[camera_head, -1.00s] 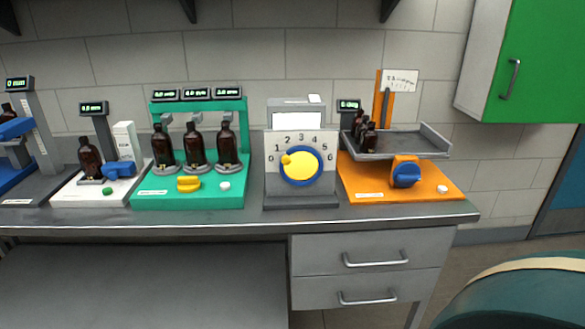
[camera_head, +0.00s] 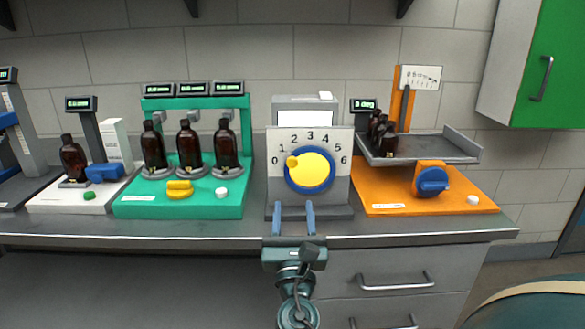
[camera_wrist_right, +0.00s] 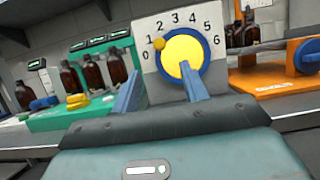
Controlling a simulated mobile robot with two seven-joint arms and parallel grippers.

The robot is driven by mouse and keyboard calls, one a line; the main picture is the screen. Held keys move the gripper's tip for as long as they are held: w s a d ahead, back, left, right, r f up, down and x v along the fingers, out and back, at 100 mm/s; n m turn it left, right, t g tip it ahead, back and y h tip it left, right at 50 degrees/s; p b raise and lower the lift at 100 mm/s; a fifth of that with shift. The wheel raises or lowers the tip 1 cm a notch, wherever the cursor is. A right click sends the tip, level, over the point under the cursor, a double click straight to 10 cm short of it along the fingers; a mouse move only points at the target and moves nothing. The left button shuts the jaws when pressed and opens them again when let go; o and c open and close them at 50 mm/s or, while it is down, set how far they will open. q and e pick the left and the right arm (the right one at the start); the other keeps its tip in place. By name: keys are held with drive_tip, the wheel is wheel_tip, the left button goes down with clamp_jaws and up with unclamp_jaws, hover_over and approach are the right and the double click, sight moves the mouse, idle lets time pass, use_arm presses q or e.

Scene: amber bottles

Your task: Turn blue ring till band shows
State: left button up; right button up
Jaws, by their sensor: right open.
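The blue ring (camera_head: 289,183) surrounds a yellow disc (camera_head: 312,171) on the front of a grey dial box (camera_head: 340,157) numbered 0 to 6. The ring also shows in the right wrist view (camera_wrist_right: 207,59). My right gripper (camera_head: 294,205) is open and empty, its two blue fingers upright just in front of the box and below the ring, apart from it. My left gripper is out of view.
A green stand (camera_head: 180,209) with several amber bottles is left of the box. An orange base (camera_head: 430,203) with a blue knob (camera_head: 433,182) and a grey tray (camera_head: 460,149) of bottles is right. The counter's front edge (camera_head: 400,232) lies under my arm.

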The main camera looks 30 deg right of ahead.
sight(292, 165)
drive_tip(key=p+x, duration=0.2)
drive_tip(key=x, duration=0.8)
drive_tip(key=shift+w+d+r, duration=0.1)
drive_tip(key=shift+w+r, duration=0.1)
drive_tip(key=shift+w, duration=0.1)
drive_tip(key=shift+w+d+r, duration=0.15)
drive_tip(key=shift+w+d, duration=0.1)
drive_tip(key=shift+w, duration=0.1)
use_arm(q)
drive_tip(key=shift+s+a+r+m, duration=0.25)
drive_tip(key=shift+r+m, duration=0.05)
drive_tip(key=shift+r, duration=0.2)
